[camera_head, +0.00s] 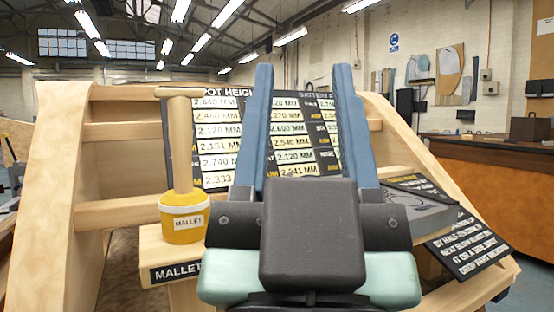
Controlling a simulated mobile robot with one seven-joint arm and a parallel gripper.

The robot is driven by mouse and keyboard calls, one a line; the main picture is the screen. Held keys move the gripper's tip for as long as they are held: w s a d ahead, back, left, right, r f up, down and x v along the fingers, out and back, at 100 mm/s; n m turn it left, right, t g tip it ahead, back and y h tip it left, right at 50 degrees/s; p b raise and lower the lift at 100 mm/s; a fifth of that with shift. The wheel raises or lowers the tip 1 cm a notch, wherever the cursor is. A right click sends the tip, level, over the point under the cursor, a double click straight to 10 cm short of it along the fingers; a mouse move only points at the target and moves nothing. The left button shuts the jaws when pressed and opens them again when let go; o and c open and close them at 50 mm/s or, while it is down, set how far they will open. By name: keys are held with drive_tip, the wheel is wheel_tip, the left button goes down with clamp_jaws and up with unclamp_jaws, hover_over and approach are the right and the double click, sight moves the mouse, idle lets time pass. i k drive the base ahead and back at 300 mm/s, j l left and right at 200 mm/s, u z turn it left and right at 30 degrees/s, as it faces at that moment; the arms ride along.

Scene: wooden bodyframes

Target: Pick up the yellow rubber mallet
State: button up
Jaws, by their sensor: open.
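The yellow rubber mallet (184,226) stands upright on a small wooden ledge (152,242) left of centre. Its yellow head is at the bottom and bears a white "MALLET" label. Its pale wooden handle rises straight up, and a short horizontal wooden piece shows at its top; I cannot tell whether that is part of the mallet. My gripper (303,70) fills the centre of the view, with two long blue fingers pointing up and away, spread apart. The mallet is left of the gripper, not between the fingers.
A wooden frame with slanted side boards (62,190) and crossbars surrounds the ledge. A black board of measurements (217,165) stands behind the mallet. A grey object (425,207) and black sign panels lie at right. A brown workbench (500,190) stands along the right wall.

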sight(185, 209)
drive_tip(key=k+j+z, duration=0.15)
drive_tip(key=j, duration=0.3)
drive_tip(key=k+j+z, duration=0.35)
drive_tip(key=k+j, duration=0.25)
drive_tip(key=j, duration=0.15)
drive_tip(key=i+j, duration=0.1)
drive_tip(key=i, duration=0.25)
drive_tip(key=i+j, duration=0.1)
drive_tip(key=i, duration=0.3)
drive_tip(key=u, duration=0.3)
drive_tip(key=z, duration=0.55)
